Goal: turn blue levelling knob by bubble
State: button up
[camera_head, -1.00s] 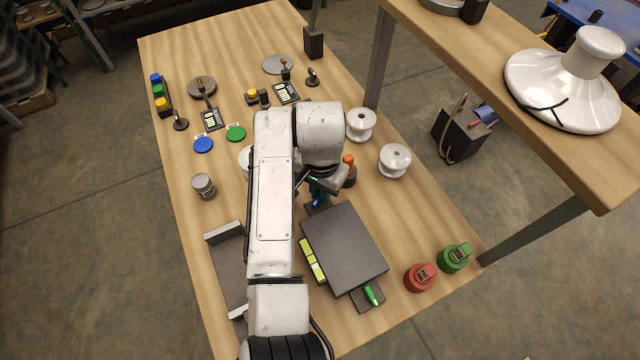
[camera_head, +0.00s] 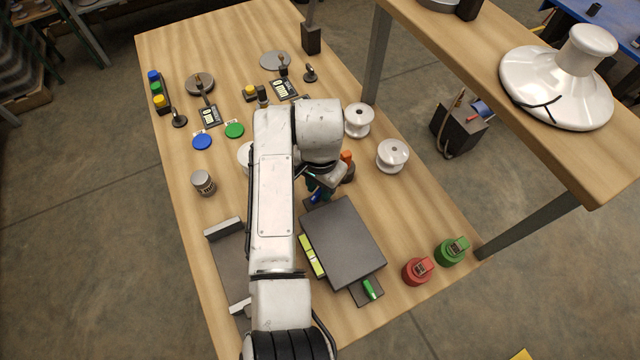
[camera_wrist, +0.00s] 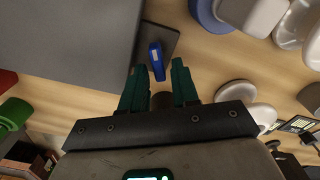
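The blue levelling knob (camera_wrist: 156,62) stands on a dark tab at the edge of the grey plate in the wrist view. It also shows, small, in the head view (camera_head: 318,197). My gripper (camera_wrist: 159,70) has its two teal fingers apart, with the blue knob between or just beyond the tips; contact cannot be told. In the head view my gripper (camera_head: 324,186) is partly hidden by my arm. The grey levelling plate (camera_head: 342,245) has yellow-green bubble vials (camera_head: 312,256) on its left side; the bubbles are too small to read. A green knob (camera_head: 369,289) is at the near corner.
White insulators (camera_head: 392,156) stand right of the arm. Red (camera_head: 417,271) and green (camera_head: 452,251) round devices stand near the right edge. A grey can (camera_head: 203,183) and a grey channel-shaped piece (camera_head: 228,262) are on the left. A raised wooden shelf (camera_head: 520,110) overhangs at right.

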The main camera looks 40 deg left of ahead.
aim_at(320, 190)
jog(key=shift+o, duration=0.6)
jog(key=shift+r, duration=0.1)
notch_tip(320, 190, up, 11)
jog(key=shift+b, duration=0.3)
jog(key=shift+f, duration=0.25)
